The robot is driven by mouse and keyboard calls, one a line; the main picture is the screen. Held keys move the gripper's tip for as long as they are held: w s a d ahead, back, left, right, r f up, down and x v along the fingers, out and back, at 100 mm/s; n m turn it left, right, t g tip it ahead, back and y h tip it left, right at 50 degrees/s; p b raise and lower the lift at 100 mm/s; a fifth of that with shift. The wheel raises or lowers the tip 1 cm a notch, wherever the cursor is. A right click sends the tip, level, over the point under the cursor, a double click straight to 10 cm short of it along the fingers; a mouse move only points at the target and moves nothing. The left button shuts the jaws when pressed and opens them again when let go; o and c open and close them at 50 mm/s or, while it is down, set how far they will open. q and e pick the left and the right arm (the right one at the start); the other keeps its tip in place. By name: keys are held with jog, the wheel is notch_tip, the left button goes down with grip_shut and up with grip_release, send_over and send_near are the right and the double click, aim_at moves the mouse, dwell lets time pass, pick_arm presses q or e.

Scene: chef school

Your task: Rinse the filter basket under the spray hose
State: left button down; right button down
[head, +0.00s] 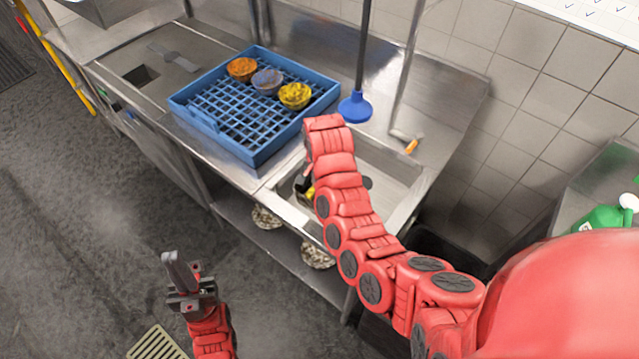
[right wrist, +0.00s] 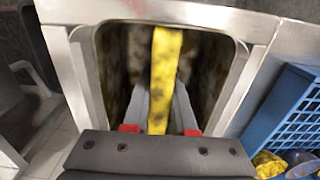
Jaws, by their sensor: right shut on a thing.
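My right arm reaches over the sink (head: 398,165), and its gripper end is mostly hidden behind the arm in the head view. In the right wrist view my right gripper (right wrist: 160,120) is shut on a yellow strip (right wrist: 164,62) with dark spots, like a handle. A bit of yellow and a dark shape show beside the arm in the sink. Whether the strip belongs to the filter basket, I cannot tell. A grey pipe with an orange end (head: 411,146), perhaps the spray hose, hangs behind the sink. My left gripper (head: 178,270) is empty above the floor; its jaw gap is unclear.
A blue rack (head: 215,133) with three small bowls of coloured food stands left of the sink. Speckled items (head: 317,255) lie on the shelf below. A green container (head: 605,219) is at the right. Floor at left is clear.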

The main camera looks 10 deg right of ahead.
jog(key=w+d+f+b, duration=0.2)
jog(key=f+b, duration=0.4)
jog(key=f, duration=0.1)
jog(key=w+d+f+b, duration=0.2)
jog(key=d+f+b, duration=0.1)
jog(key=f+b, duration=0.4)
jog(key=w+d+f+b, duration=0.2)
jog(key=f+b, duration=0.5)
jog(key=f, duration=0.1)
jog(key=shift+d, duration=0.2)
jog(key=c, duration=0.7)
grip_release()
jog(key=shift+o, duration=0.2)
jog(key=shift+r, duration=0.1)
